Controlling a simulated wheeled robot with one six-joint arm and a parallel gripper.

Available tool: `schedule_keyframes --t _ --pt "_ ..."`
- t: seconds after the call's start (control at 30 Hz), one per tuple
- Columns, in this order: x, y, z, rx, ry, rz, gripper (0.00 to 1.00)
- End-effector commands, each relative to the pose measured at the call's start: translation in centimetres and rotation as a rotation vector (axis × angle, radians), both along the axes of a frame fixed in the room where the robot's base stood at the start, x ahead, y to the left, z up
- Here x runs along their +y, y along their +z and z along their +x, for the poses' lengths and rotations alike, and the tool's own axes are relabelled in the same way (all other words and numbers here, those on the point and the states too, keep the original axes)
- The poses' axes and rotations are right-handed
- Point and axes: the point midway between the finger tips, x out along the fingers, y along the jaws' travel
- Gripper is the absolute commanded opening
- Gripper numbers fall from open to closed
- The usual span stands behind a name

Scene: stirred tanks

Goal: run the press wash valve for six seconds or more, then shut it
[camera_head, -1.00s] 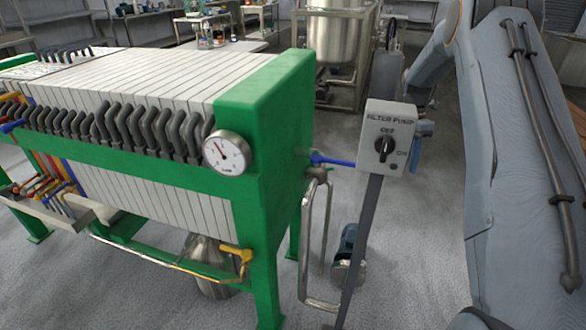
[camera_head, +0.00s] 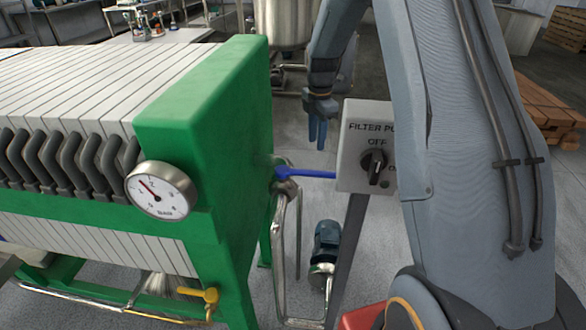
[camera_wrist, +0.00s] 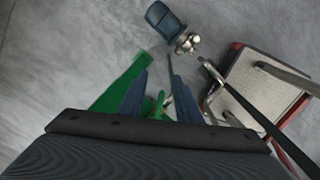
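A blue lever valve (camera_head: 305,174) sticks out level from the right end of the green filter press (camera_head: 185,115), atop a bent steel pipe (camera_head: 280,250). Its tip reaches the pump switch box. A yellow lever valve (camera_head: 205,296) sits low on the press's front pipe. I see no label naming either as the wash valve. My gripper (camera_head: 317,143) points down, above and behind the blue lever, apart from it. In the wrist view my gripper (camera_wrist: 161,78) has its fingers spread with nothing held; green parts show between and beside them.
The filter pump box (camera_head: 365,150) with a black knob stands on a post right of the blue lever. A round gauge (camera_head: 160,190) is on the press end. A pump motor (camera_head: 327,240) stands on the floor behind the post. Wooden planks (camera_head: 550,105) lie at far right.

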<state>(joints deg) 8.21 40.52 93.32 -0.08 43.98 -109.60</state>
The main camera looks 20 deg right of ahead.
Motion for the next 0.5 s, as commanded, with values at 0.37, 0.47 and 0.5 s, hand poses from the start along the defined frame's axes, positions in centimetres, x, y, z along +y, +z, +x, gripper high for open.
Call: schedule_keyframes --t 0.37,0.47,0.5 --pt "7.8 -0.1 -4.5 -0.151 -0.049 0.040 0.31" --pt "8.1 -0.6 -4.7 -0.156 -0.052 0.042 0.31" --pt "8.2 -1.1 -4.6 -0.157 -0.052 0.042 0.31"
